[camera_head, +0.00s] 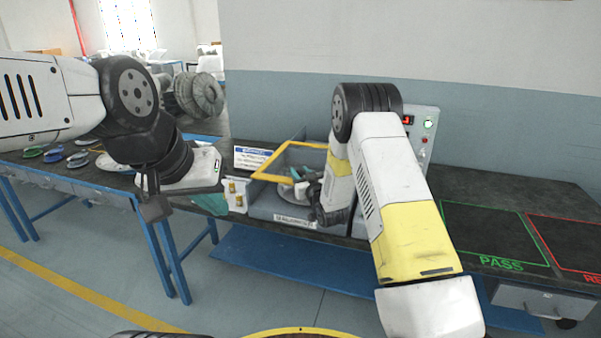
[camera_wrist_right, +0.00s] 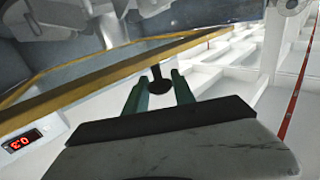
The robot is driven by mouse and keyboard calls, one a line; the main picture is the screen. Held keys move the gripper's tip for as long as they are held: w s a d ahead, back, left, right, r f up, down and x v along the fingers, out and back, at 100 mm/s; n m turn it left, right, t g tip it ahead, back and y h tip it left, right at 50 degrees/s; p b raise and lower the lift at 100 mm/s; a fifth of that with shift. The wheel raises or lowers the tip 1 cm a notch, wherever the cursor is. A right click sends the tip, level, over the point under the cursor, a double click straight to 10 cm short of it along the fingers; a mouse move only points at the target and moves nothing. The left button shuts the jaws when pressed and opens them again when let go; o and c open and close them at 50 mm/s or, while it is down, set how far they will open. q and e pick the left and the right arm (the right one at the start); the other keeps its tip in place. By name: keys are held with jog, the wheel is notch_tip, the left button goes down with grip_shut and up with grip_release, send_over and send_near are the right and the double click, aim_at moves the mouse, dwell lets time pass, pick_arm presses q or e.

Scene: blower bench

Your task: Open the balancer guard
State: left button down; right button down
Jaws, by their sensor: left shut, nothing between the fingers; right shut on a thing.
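The balancer guard is a yellow-edged frame (camera_head: 268,165) on the grey balancer housing (camera_head: 265,207) at the middle of the bench. Its yellow edge (camera_wrist_right: 95,88) also crosses the right wrist view.
A control panel (camera_head: 421,135) with a red display stands behind my right arm. PASS (camera_head: 490,235) and red-outlined (camera_head: 575,240) areas lie clear on the right of the bench.

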jog(key=w, duration=0.1)
jog(key=w+d, duration=0.1)
jog(key=w, duration=0.2)
jog(key=shift+w+d, duration=0.3)
jog(key=shift+w, duration=0.05)
jog(key=c, duration=1)
grip_release()
jog(key=shift+c, duration=0.2)
jog(key=shift+v, duration=3.95)
